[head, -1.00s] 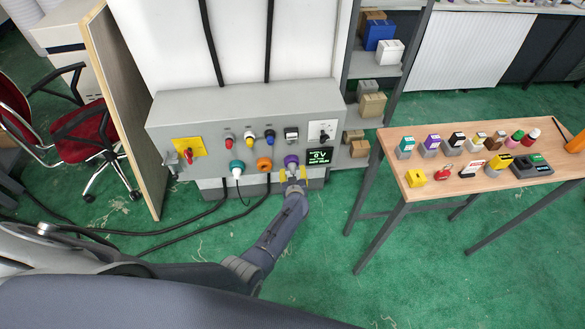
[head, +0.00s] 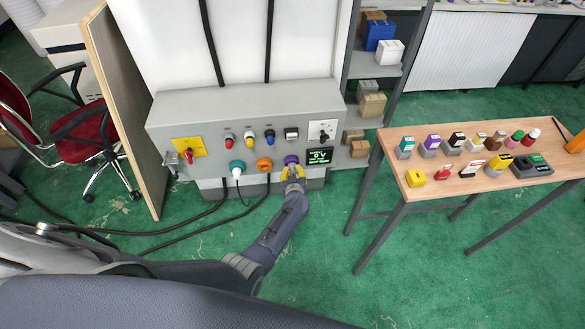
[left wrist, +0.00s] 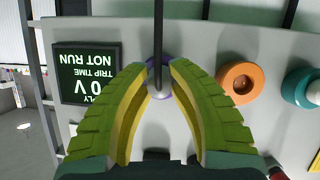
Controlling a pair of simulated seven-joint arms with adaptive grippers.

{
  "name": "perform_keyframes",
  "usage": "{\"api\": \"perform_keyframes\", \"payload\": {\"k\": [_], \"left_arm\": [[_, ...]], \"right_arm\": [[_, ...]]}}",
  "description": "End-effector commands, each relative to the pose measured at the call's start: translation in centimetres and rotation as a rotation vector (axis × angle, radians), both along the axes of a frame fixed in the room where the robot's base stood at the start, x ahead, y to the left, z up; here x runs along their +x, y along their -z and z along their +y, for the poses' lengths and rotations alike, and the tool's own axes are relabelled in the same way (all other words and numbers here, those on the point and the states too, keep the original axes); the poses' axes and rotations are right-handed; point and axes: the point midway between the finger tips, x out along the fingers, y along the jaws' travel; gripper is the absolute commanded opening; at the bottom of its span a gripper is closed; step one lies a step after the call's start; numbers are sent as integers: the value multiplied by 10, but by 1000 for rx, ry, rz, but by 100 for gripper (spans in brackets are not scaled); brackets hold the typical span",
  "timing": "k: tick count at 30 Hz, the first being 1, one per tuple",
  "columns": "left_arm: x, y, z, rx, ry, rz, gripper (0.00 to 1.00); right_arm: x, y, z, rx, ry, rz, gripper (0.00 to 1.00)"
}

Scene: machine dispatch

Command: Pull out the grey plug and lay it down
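The grey plug (left wrist: 159,90) sits at the purple socket (head: 291,160) on the front of the grey panel. In the left wrist view the purple ring (left wrist: 179,97) shows behind it, and a dark cable (left wrist: 158,30) runs from it. My left gripper (head: 292,170) is at this socket, its yellow-green fingers on both sides of the plug. In the head view the gripper mostly hides the plug. My right gripper is out of view.
The panel (head: 215,110) also bears an orange socket (head: 264,165), a teal socket (head: 237,168) and a display (head: 319,156) reading 0 V. A wooden table (head: 450,185) with several small parts stands at the right; its front middle is bare. Black cables (head: 190,225) lie on the floor.

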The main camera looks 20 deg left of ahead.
Motion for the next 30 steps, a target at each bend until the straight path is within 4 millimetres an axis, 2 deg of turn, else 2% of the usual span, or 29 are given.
{"api": "perform_keyframes", "payload": {"k": [14, 30], "left_arm": [[0, 0, 0, 0, 0, 1, 0], [-17, 2, -9, -2, 2, 3, 0]], "right_arm": [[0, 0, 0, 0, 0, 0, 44], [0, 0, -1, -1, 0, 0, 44]]}}
